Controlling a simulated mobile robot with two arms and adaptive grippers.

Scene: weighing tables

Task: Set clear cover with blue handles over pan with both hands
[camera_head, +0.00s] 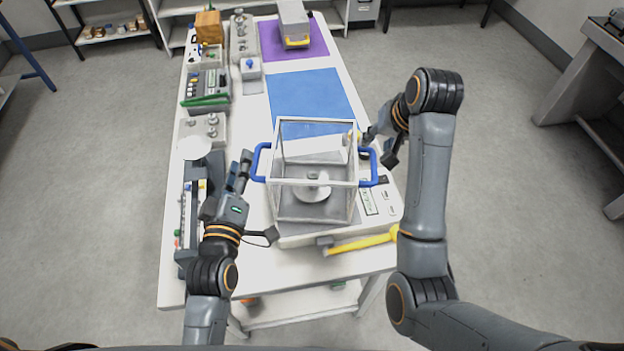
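The clear box-shaped cover (315,122) stands upright around the round metal pan (313,190), which shows through its walls. The pan belongs to a white balance (290,240). I cannot tell whether the cover's lower rim touches the balance. Its blue left handle (256,162) and blue right handle (374,168) stick out from its sides. My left gripper (241,168) is just left of the left handle, its fingers apart with nothing seen between them. My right gripper (366,143) is by the top of the right handle; its fingers are partly hidden.
A blue mat (312,97) and a purple mat (275,42) lie behind. Trays of weights (203,130) and a white dish (194,147) are on the left. The blue mat is largely bare.

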